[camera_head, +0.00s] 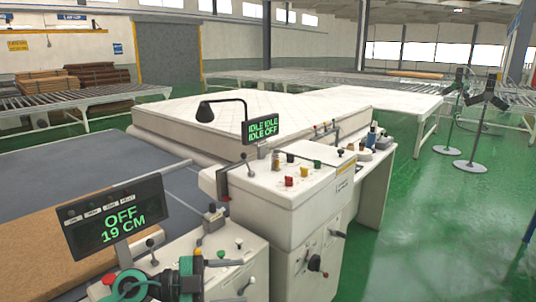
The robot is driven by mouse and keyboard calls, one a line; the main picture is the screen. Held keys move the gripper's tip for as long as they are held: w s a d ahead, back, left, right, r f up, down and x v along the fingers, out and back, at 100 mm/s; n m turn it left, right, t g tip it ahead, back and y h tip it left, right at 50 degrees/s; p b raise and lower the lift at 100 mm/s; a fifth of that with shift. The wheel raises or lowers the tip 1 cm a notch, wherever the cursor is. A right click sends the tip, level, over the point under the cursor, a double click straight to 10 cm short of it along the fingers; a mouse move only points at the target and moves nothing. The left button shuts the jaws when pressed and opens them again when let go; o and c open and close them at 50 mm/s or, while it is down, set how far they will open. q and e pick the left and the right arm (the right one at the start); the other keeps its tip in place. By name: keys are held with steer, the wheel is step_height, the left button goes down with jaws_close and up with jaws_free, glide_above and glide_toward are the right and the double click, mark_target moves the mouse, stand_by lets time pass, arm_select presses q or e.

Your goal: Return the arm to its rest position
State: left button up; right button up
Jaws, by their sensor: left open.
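My left gripper (160,286) shows low at the left of the head view, a dark and teal shape cut by the bottom edge. It is open, and nothing shows held in it. It appears in front of the control box (232,262) with its knobs; I cannot tell whether they touch. The rest of my left arm is mostly out of frame. My right gripper is not in view.
A display (115,215) reading "OFF 19 CM" stands close on the left. A white control console (285,215) with coloured buttons stands at centre, beside a white mattress (270,105) on a table. Green floor (420,240) is open on the right, with two stands (475,130) farther back.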

arm_select(q)
steer(key=w+a+r+n+t+y, duration=0.1)
steer(key=a+r+n+t+y, duration=0.3)
steer(key=n+t, duration=0.95)
steer(key=s+a+f+n+y, duration=0.4)
steer(key=a+f+n+y, duration=0.65)
steer(key=f+y, duration=0.4)
steer(key=s+f+m+g+h, duration=0.1)
steer(key=s+f+g, duration=0.65)
steer(key=s, duration=0.45)
steer(key=s+f+m+g+h, duration=0.1)
steer(key=s+f+g, duration=0.5)
steer(key=s+f, duration=0.45)
step_height(320, 180, down, 30)
steer(key=s+g, duration=0.1)
steer(key=s, duration=0.1)
steer(key=s+a+f, duration=0.2)
steer(key=s+f, duration=0.7)
steer(key=s+a+f+g, duration=0.1)
steer(key=s+a+f, duration=0.1)
steer(key=s+f, duration=0.7)
steer(key=shift+s+f, duration=0.15)
steer(key=shift+f, duration=0.2)
